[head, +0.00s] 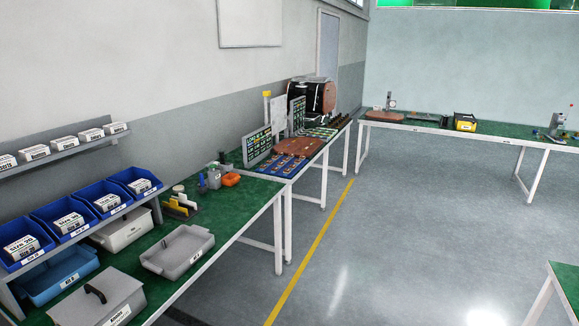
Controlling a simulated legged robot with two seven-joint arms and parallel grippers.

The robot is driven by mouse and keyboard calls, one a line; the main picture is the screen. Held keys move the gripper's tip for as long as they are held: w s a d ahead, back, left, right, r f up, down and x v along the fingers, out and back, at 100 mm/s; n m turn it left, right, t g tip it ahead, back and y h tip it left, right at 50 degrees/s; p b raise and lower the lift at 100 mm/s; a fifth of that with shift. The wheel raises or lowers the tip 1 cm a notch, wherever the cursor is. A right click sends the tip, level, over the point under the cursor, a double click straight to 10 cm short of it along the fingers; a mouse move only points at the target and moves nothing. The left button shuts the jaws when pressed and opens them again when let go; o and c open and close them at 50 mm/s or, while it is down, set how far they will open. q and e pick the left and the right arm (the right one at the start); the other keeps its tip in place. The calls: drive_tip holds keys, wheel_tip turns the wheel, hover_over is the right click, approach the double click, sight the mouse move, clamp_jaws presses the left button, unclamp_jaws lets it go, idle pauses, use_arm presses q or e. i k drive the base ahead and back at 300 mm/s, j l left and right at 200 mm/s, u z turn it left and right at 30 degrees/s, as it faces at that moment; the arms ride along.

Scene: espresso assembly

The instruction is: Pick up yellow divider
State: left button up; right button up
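A small yellow piece (185,200), which looks like the yellow divider, sits upright on the green bench at the left. It stands in or against a dark rack (177,210) with a white piece beside it. It is small in the view, so its exact seating cannot be told. Neither of my grippers shows in the head view.
A grey tray (178,252) and a lidded grey box (98,300) are on the near bench. Blue bins (70,222) line the shelf at left. An orange item (231,180) and small bottles are beyond the rack. The floor (400,240) to the right is clear.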

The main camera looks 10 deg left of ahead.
sight(172, 204)
drive_tip(key=i, duration=2.55)
drive_tip(key=i+u, duration=0.4)
drive_tip(key=i+l+u, duration=0.2)
drive_tip(key=u, duration=0.2)
drive_tip(key=i+l+u, duration=0.65)
drive_tip(key=u, duration=0.15)
drive_tip(key=j+u, duration=0.15)
drive_tip(key=u, duration=0.3)
drive_tip(key=i+j+u, duration=0.1)
drive_tip(key=u, duration=0.3)
drive_tip(key=i+j+u, duration=0.1)
drive_tip(key=u, duration=0.35)
drive_tip(key=i+u, duration=0.1)
drive_tip(key=u, duration=0.3)
drive_tip(key=i+u, duration=0.1)
drive_tip(key=u, duration=0.35)
